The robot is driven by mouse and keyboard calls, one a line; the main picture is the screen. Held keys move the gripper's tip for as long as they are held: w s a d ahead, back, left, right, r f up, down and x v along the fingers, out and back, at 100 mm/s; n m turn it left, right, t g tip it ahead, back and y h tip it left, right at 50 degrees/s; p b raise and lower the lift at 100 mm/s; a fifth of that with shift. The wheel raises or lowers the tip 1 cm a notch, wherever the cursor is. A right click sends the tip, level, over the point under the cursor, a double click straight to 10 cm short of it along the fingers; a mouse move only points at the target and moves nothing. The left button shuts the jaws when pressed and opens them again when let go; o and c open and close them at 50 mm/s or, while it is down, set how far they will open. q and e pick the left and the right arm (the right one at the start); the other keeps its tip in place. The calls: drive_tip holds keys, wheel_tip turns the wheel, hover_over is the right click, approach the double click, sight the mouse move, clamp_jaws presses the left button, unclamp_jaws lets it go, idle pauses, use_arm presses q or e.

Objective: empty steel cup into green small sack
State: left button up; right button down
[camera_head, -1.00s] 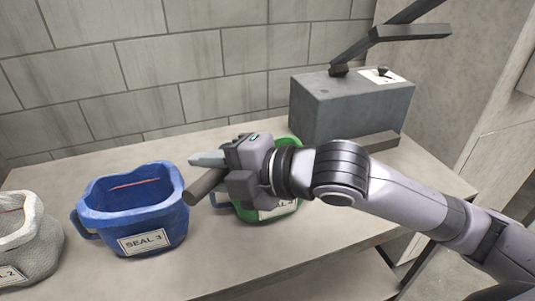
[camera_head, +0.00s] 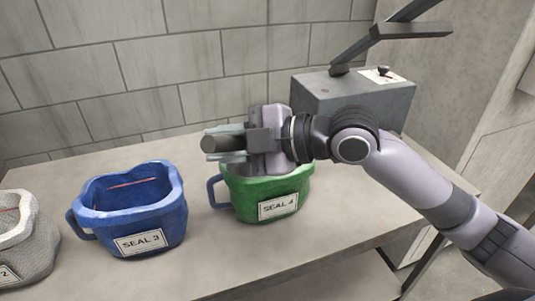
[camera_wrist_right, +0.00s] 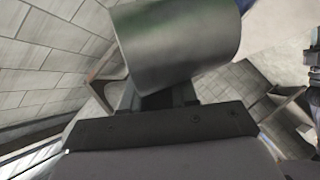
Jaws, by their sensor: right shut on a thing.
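The green small sack (camera_head: 267,192) stands on the counter with a "SEAL 4" label on its front. My right gripper (camera_head: 222,143) is over the sack's back left rim and hides most of its opening. In the right wrist view the cup (camera_wrist_right: 178,42) lies tilted across the top, held between the fingers. Its mouth and contents cannot be seen.
A blue sack (camera_head: 130,210) labelled "SEAL 3" stands left of the green one, and a grey-white sack (camera_head: 30,240) is at the far left edge. A grey machine (camera_head: 350,105) with a lever stands behind right. The front counter (camera_head: 220,265) is clear.

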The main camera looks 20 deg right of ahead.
drive_tip(key=shift+w+d+r+m, duration=0.4)
drive_tip(key=shift+w+r+m, duration=0.05)
drive_tip(key=shift+m, duration=0.05)
drive_tip(key=shift+w+f, duration=0.1)
drive_tip(key=shift+f, duration=0.1)
drive_tip(key=shift+w+d+f+m+y+b, duration=0.1)
drive_tip(key=shift+w+d+m+y+b, duration=0.15)
drive_tip(key=shift+m+y+b, duration=0.2)
drive_tip(key=shift+w+d+r+m+g+y+p, duration=0.2)
drive_tip(key=shift+r+m+p, duration=0.1)
drive_tip(key=shift+m, duration=0.15)
drive_tip(key=shift+w+d+r+m+g+y+p, duration=0.15)
drive_tip(key=shift+r+m, duration=0.1)
drive_tip(key=shift+m, duration=0.15)
drive_tip(key=shift+f, duration=0.15)
drive_tip(key=shift+w+d+f+m, duration=0.15)
drive_tip(key=shift+d+f+m, duration=0.05)
drive_tip(key=shift+m, duration=0.4)
drive_tip(key=shift+w+d+r+m+y+p, duration=0.3)
drive_tip(key=shift+r+m+y+p, duration=0.1)
drive_tip(key=shift+m+p, duration=0.25)
drive_tip(key=shift+w+d+m, duration=0.1)
drive_tip(key=shift+w+m, duration=0.05)
drive_tip(key=shift+m, duration=0.1)
drive_tip(key=shift+w+d+m+b, duration=0.5)
drive_tip(key=shift+w+d+b, duration=0.15)
drive_tip(key=shift+b, duration=0.2)
drive_tip(key=shift+w+d+r+m+y, duration=0.2)
drive_tip(key=shift+w+r+m+y, duration=0.1)
drive_tip(key=shift+m+y, duration=0.15)
